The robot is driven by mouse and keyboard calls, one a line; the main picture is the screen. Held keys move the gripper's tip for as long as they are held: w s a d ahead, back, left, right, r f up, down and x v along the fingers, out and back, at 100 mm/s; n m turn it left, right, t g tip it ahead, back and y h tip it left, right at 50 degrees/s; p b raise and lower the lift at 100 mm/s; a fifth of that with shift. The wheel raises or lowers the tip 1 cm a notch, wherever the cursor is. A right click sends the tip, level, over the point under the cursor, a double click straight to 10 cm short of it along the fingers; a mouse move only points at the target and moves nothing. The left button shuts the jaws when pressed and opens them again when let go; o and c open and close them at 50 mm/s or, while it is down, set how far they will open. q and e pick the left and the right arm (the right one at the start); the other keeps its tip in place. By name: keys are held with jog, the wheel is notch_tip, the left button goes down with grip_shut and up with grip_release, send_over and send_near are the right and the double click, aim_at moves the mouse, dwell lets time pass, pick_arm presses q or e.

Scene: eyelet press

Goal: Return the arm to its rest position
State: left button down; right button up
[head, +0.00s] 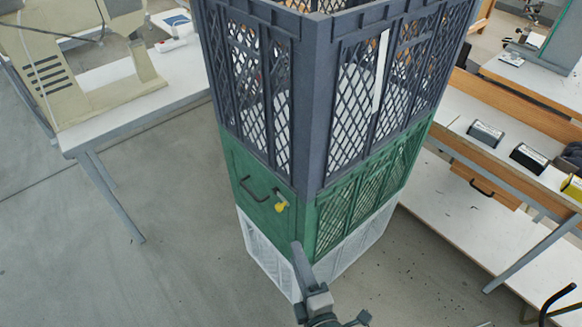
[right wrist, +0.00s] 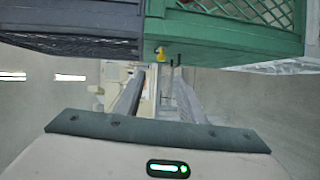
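My right gripper (head: 299,256) is at the bottom centre of the head view, its dark finger pointing up across the front corner of the crate stack. In the right wrist view, two fingers (right wrist: 160,78) appear spread apart, with nothing seen between them. The gap between the gripper and the stack is hard to judge. The arm behind it is mostly cut off by the lower edge of the picture. My left gripper is not in view.
A tall stack fills the centre: dark grey crate (head: 312,105), green crate (head: 310,220), white crate (head: 268,257). A beige machine (head: 100,75) stands on the left table (head: 165,105). A workbench (head: 470,205) stands right. Left floor is clear.

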jog(key=s+d+f+m+g+h+b, duration=0.1)
jog(key=s+d+f+m+g, duration=0.15)
jog(key=f, duration=1.05)
jog(key=s+d+f+m+g, duration=0.2)
jog(key=s+d+f+g, duration=0.15)
jog(key=f, duration=0.85)
jog(key=s+d+f+m+g+h+b, duration=0.1)
jog(key=s+d+f+m+g, duration=0.2)
jog(key=f, duration=1)
jog(key=s+d+f+m+g+h+b, duration=0.1)
jog(key=s+d+f+m+g, duration=0.2)
jog(key=s+f, duration=0.7)
jog(key=s+d+f+m+g+b, duration=0.1)
jog(key=s+d+f+m+g, duration=0.2)
jog(key=s, duration=1.4)
jog(key=d+f+m, duration=0.4)
jog(key=d+f, duration=0.2)
jog(key=f, duration=0.1)
jog(key=shift+s+h, duration=0.15)
jog(key=shift+h, duration=0.25)
jog(key=shift+a, duration=0.15)
